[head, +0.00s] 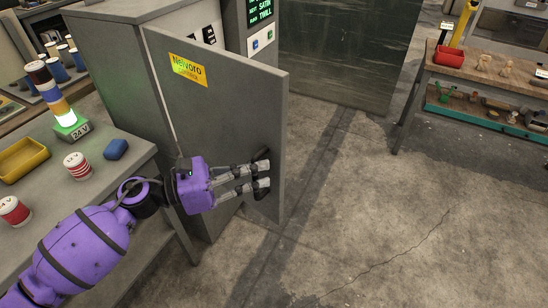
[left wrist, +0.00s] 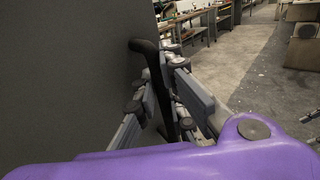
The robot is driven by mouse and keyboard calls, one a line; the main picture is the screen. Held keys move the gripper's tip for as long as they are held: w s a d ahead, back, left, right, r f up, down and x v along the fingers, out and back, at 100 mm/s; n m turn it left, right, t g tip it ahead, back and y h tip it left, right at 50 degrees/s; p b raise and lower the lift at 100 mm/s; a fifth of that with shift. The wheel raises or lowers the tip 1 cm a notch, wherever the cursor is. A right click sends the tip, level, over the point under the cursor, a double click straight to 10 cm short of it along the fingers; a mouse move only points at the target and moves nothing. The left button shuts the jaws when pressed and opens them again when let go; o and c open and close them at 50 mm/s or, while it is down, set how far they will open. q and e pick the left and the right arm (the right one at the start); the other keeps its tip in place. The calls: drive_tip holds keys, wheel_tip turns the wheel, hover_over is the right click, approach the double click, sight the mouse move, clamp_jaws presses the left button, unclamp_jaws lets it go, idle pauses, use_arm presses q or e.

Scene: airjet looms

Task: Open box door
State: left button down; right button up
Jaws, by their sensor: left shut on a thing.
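The grey box door (head: 225,110) stands partly open, swung out from the grey cabinet (head: 110,40), with a yellow "Nelvoro" label (head: 187,69) near its top. My left gripper (head: 262,174), on its purple wrist, is at the door's lower right part. In the left wrist view its fingers (left wrist: 158,95) are closed around a black door handle (left wrist: 148,60), which stands off the dark door face (left wrist: 65,80). In the head view the fingers mostly hide the handle.
A workbench (head: 490,75) stands at the right. The concrete floor (head: 370,210) right of the door is clear.

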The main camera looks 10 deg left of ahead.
use_arm(q)
drive_tip(key=shift+s+a+r+m+g+h+b, duration=0.1)
drive_tip(key=shift+s+a+m+g+h+b, duration=0.15)
drive_tip(key=shift+s+a, duration=0.25)
drive_tip(key=shift+s+a+m+g+h+b, duration=0.1)
drive_tip(key=shift+s+a+m+g+b, duration=0.1)
drive_tip(key=shift+s+a+g, duration=0.3)
drive_tip(key=shift+d, duration=0.1)
drive_tip(key=c, duration=2.1)
unclamp_jaws()
drive_tip(key=shift+s, duration=0.1)
drive_tip(key=v, duration=1.2)
